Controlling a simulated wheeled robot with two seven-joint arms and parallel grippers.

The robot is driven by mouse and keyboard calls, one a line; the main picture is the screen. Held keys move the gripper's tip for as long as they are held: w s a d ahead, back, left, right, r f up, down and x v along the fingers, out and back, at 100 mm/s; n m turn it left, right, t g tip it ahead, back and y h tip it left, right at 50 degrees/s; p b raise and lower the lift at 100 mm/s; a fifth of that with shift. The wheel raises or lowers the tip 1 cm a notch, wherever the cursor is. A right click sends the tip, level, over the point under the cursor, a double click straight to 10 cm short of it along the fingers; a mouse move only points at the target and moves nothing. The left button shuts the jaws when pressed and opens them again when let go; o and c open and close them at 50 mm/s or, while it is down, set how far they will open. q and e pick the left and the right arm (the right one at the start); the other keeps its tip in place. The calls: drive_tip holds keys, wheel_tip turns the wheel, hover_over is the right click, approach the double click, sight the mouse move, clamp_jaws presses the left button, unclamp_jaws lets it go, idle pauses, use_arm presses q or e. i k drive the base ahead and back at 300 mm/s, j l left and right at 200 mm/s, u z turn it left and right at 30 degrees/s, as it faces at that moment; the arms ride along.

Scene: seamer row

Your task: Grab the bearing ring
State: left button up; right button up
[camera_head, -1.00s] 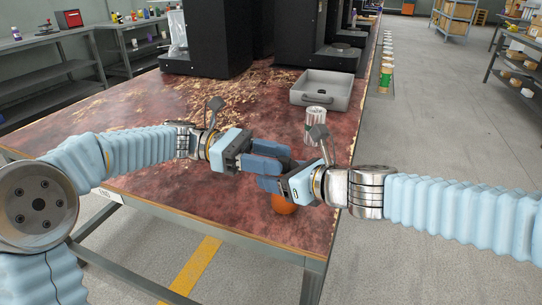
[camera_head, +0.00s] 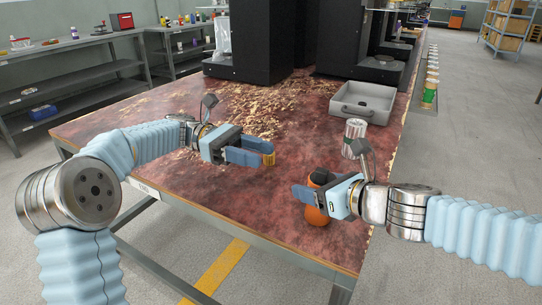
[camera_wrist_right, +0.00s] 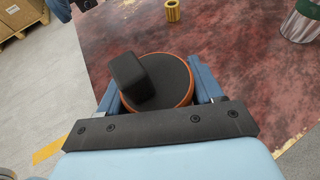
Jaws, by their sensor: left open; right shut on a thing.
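The bearing ring, a small brass-yellow ring (camera_head: 269,160), shows at the tips of my left gripper (camera_head: 262,152) in the head view. That gripper is open, and I cannot tell whether a finger touches the ring. In the right wrist view the ring (camera_wrist_right: 173,11) appears upright on the table, its top hole visible. My right gripper (camera_head: 312,196) is shut on an orange container (camera_head: 316,215) with a dark top, near the table's front edge. In the right wrist view the container (camera_wrist_right: 184,97) sits between the fingers, with a black block on its top.
A silver can (camera_head: 354,131) stands behind my right gripper. A grey tray (camera_head: 344,110) lies further back, before black machines (camera_head: 262,45). The table middle between my grippers is mostly clear.

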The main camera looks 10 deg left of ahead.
sight(269, 160)
drive_tip(key=k, duration=1)
